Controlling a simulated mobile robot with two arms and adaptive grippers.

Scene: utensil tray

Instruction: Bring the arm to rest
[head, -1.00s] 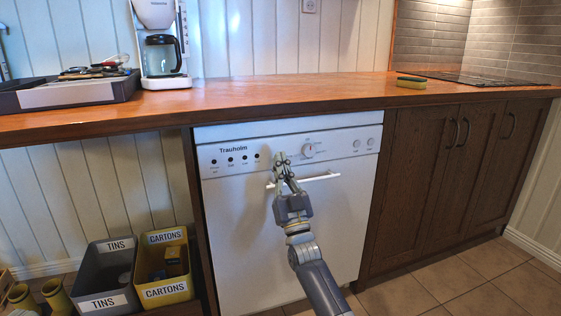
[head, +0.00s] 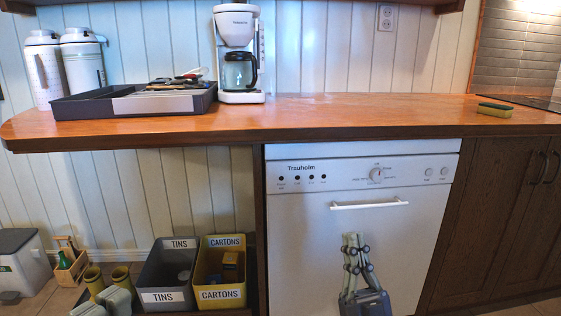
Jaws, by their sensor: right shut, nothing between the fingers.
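My right gripper (head: 356,240) shows low in the head view, in front of the white dishwasher's door. Its two slim fingers point up and are closed together with nothing between them. The fingertips are below the dishwasher's handle (head: 369,205) and apart from it. The dishwasher (head: 300,250) has its door shut. The rest of my right arm is cut off by the bottom edge of the picture. My left gripper is not in view.
The wooden counter (head: 350,109) holds a dark utensil tray (head: 88,109), a coffee maker (head: 238,30), two white flasks (head: 85,65) and a sponge (head: 494,110). Below stand a grey TINS bin (head: 165,297) and a yellow CARTONS bin (head: 222,293). The counter's middle is clear.

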